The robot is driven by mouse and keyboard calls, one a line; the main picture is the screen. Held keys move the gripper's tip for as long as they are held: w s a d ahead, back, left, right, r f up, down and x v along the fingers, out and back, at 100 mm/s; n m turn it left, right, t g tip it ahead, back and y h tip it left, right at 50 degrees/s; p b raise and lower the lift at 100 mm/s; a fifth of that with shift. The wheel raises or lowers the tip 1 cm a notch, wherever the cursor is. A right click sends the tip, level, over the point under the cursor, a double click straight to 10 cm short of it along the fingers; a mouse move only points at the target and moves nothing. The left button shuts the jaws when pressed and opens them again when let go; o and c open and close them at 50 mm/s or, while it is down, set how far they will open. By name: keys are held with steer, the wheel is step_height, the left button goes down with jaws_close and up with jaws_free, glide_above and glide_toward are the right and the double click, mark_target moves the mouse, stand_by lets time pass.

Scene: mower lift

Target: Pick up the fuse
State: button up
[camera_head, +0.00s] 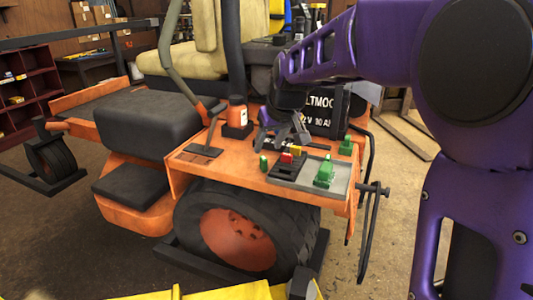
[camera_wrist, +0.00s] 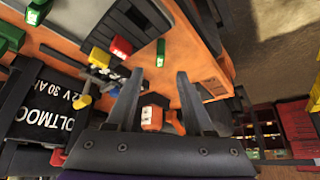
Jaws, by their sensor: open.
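Several small coloured pieces that look like fuses are on the mower's orange deck (camera_head: 235,165). A small green one (camera_head: 263,162) stands at the left; in the wrist view it (camera_wrist: 160,52) shows just beyond the gap between my fingertips. A red one (camera_head: 286,158) and a yellow one (camera_head: 295,151) are near the black slotted block (camera_head: 284,170); the red (camera_wrist: 121,46) and yellow (camera_wrist: 99,57) ones also show in the wrist view. I cannot tell which fuse is meant. My gripper (camera_head: 281,142) is open and empty, above the deck behind these pieces; it also fills the lower wrist view (camera_wrist: 160,76).
A grey tray (camera_head: 341,188) holds a larger green piece (camera_head: 324,172); another green piece (camera_head: 346,145) is behind it. A black battery (camera_head: 325,112) stands close behind my gripper.

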mark_target(264, 158)
steer(key=x, duration=0.7)
steer(key=shift+w+f, duration=0.1)
steer(key=shift+f, duration=0.25)
jaws_close()
